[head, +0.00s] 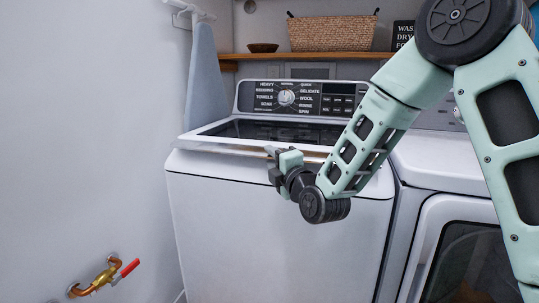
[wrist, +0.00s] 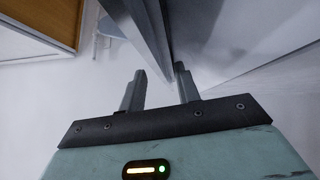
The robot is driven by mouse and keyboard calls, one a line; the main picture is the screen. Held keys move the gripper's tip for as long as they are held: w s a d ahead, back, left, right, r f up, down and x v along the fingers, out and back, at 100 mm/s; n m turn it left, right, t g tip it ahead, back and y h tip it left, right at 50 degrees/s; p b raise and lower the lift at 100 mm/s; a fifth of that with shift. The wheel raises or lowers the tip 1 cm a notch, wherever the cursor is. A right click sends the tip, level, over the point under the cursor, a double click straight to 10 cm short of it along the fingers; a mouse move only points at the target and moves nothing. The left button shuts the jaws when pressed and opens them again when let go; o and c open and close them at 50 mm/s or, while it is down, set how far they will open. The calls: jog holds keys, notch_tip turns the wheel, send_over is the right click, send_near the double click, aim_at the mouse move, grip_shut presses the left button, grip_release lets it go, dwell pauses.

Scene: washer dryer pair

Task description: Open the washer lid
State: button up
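The white washer (head: 275,230) stands at the left of the pair. Its lid (head: 222,139) has a white rim and a dark glass panel; it looks slightly raised at the front, though I cannot tell by how much. In the wrist view my gripper's two fingers (wrist: 158,82) are apart. The lid's grey edge (wrist: 140,30) reaches down between them, close to the right finger, beside a dark gap. I cannot tell whether a finger touches it. My arm hides the lid's right part.
The control panel (head: 300,98) rises behind the lid. The dryer (head: 440,165) stands close on the right. A shelf (head: 270,55) with a basket (head: 332,33) is above. An ironing board (head: 204,75) hangs at the left wall, with a red-handled valve (head: 105,277) low down.

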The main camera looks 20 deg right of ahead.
jog(key=shift+w+a+r, duration=0.1)
jog(key=shift+w+a, duration=0.05)
jog(key=shift+w, duration=0.75)
